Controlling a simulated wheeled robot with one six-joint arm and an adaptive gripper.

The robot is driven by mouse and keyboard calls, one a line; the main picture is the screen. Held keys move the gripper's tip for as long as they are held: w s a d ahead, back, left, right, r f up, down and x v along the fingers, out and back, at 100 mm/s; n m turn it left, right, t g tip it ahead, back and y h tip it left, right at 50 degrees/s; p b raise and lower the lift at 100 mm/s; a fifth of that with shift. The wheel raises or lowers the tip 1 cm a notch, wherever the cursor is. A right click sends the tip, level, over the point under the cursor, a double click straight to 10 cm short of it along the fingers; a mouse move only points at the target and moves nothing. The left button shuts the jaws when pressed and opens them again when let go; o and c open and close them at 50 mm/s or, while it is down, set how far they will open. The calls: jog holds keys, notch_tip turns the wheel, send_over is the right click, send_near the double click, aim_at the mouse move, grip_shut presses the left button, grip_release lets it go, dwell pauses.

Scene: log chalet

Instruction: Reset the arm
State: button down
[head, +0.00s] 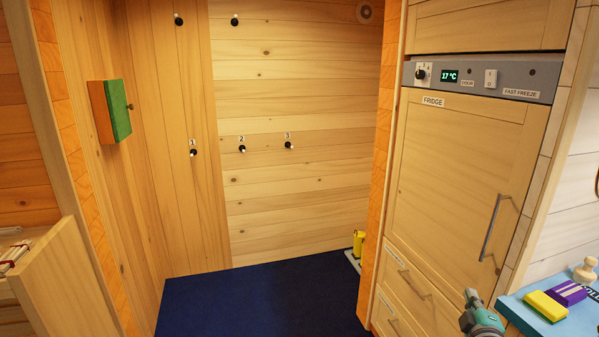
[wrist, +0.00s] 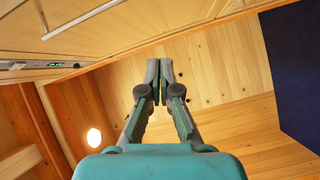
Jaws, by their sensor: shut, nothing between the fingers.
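My gripper (wrist: 159,66) shows in the wrist view with its two teal and grey fingers together at the tips and nothing between them. In the head view my gripper (head: 471,294) shows at the bottom right, in front of the fridge drawers and left of the blue counter. It points upward and touches nothing that I can see. The rest of my arm is cut off by the lower edge of the head view.
The fridge (head: 455,180) with a long handle stands right. A blue counter (head: 580,322) holds a yellow block (head: 545,306), a purple block (head: 568,291) and a wooden knob-shaped piece (head: 585,270). A green box (head: 116,111) hangs left.

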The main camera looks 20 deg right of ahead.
jog(key=s+a+f+m+t+y, duration=0.1)
jog(key=s+a+f+y, duration=0.2)
jog(key=a, duration=0.6)
jog(key=s+a+f+m, duration=0.1)
jog(key=s+a+f, duration=0.1)
jog(key=a+f, duration=0.55)
jog(key=s+a+f+m+t+y, duration=0.1)
jog(key=s+a+f+y, duration=0.15)
jog(key=a, duration=0.85)
jog(key=s+a+r+m+y, duration=0.1)
jog(key=s+a+y, duration=0.2)
jog(key=s+a, duration=0.5)
jog(key=s+a+r+m+y, duration=0.2)
jog(key=s+a, duration=0.7)
jog(key=s, duration=0.6)
jog(key=shift+a+r+y, duration=0.15)
jog(key=shift+y, duration=0.5)
